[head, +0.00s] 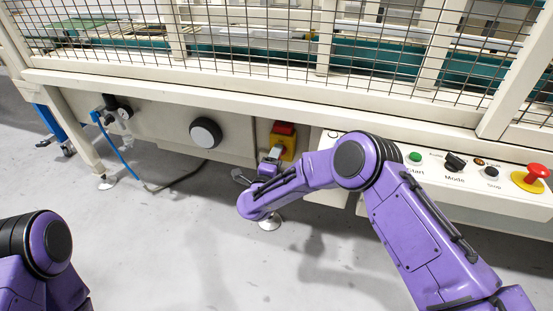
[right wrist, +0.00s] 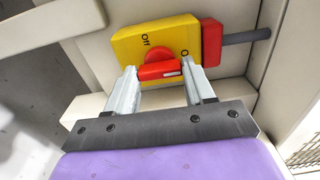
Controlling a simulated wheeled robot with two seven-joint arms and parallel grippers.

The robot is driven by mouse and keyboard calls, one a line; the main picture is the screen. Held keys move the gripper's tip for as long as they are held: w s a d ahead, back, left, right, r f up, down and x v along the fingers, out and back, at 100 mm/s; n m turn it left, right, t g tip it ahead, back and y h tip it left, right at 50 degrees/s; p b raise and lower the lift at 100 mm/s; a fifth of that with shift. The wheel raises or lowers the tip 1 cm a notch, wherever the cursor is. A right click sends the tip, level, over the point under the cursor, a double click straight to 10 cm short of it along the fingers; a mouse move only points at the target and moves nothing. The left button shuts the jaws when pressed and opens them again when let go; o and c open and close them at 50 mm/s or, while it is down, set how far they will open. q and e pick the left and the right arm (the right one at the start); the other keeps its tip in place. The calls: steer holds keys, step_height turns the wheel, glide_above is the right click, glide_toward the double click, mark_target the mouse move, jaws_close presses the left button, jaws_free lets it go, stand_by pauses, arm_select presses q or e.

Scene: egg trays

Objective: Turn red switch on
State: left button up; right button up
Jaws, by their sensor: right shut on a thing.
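The red switch (right wrist: 157,70) is a rotary knob on a yellow box (right wrist: 128,44). "Off" is printed at the box's upper left, and a label at the right is partly hidden. The knob's handle lies roughly crosswise, with a pale mark near its right end. My right gripper (right wrist: 158,78) is shut on the handle, one finger at each end. In the head view the yellow box (head: 289,142) sits under the machine's front beam, and my right gripper (head: 270,160) reaches it from below. My left gripper is out of view; only part of that arm shows at lower left.
Right of the switch, a control panel (head: 470,193) carries a green start button (head: 415,157), a black mode knob (head: 454,162) and a red emergency stop (head: 537,173). A round grey-black dial (head: 205,133) is to the left. Wire mesh stands above; the floor is open.

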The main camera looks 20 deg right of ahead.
steer(key=shift+a, duration=0.1)
steer(key=o, duration=1)
steer(key=shift+o, duration=0.2)
steer(key=p+v, duration=0.2)
steer(key=v, duration=0.8)
steer(key=shift+s+a, duration=0.2)
steer(key=shift+s, duration=0.1)
